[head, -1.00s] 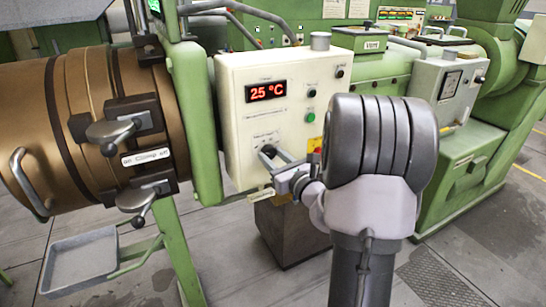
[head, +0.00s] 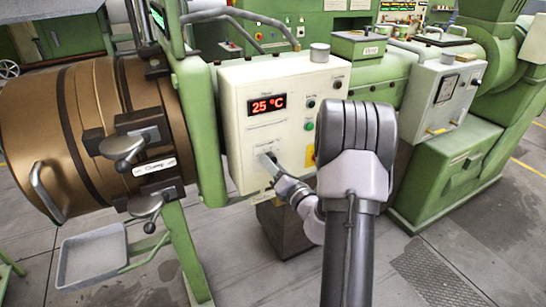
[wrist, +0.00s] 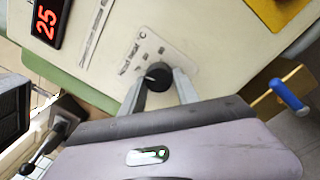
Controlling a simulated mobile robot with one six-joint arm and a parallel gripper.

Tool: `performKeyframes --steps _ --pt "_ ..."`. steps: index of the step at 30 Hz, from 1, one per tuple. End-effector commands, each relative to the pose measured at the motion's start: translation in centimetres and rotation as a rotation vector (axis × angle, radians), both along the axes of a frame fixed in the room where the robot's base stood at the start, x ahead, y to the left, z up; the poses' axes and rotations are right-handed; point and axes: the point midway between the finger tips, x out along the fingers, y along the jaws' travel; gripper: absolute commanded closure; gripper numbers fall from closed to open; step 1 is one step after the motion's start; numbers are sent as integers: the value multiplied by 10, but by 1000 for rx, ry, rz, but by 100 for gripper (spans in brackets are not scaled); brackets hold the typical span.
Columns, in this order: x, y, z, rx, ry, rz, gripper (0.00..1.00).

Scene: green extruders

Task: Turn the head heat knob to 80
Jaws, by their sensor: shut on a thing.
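The head heat knob (wrist: 157,77) is a round black knob with a pale pointer mark, on the lower part of the cream control box (head: 238,140). In the wrist view my gripper (wrist: 158,84) has one finger on each side of the knob and is shut on it. In the head view my gripper (head: 268,160) reaches the panel from the lower right, and the fingers mostly hide the knob. The red display (head: 266,104) above reads 25 °C. The printed scale (wrist: 143,50) around the knob is too small to read.
Left of the box are a green post (head: 196,130) and a bronze barrel (head: 50,130) with clamp handles (head: 122,146). Small buttons (head: 309,126) sit to the right on the panel. A grey tray (head: 92,256) is at lower left. Open floor lies in front.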

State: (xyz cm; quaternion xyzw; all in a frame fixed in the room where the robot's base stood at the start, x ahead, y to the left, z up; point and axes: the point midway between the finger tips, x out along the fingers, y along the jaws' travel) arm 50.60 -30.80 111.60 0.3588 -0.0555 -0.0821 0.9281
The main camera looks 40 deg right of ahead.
Motion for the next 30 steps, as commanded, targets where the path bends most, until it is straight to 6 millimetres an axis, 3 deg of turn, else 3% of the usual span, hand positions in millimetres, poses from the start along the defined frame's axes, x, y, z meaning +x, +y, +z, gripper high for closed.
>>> performKeyframes --steps 15,30 --pt "0 2 4 409 -97 -1 100" --pt "1 2 2 567 -137 1 100"
